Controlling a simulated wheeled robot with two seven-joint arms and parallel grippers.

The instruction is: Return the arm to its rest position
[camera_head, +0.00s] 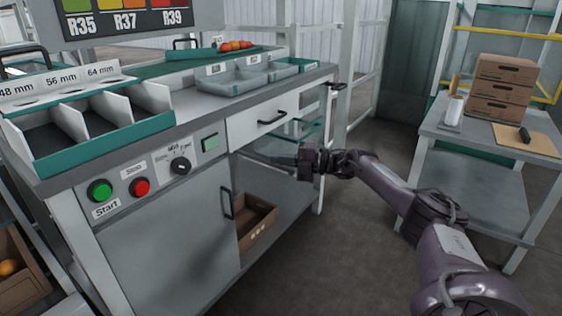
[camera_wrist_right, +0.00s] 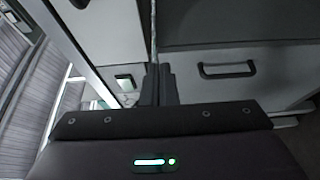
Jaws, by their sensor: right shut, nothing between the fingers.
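My right arm comes in from the lower right of the head view and reaches left toward the front of the sorting bench (camera_head: 205,108). My right gripper (camera_head: 272,159) is at its end, in front of the bench, below the drawer (camera_head: 275,116) and right of the cabinet door (camera_head: 168,235). In the right wrist view the fingers (camera_wrist_right: 158,84) are together with nothing held between them. I cannot tell from these views how close the fingertips are to the bench. My left gripper is not in view.
A cardboard box (camera_head: 258,222) sits on the bench's lower shelf, beneath my gripper. A side table (camera_head: 437,128) with stacked cartons (camera_head: 500,86) stands at the right. Open floor (camera_head: 345,230) lies between bench and table. The wrist view shows a dark handle (camera_wrist_right: 227,69).

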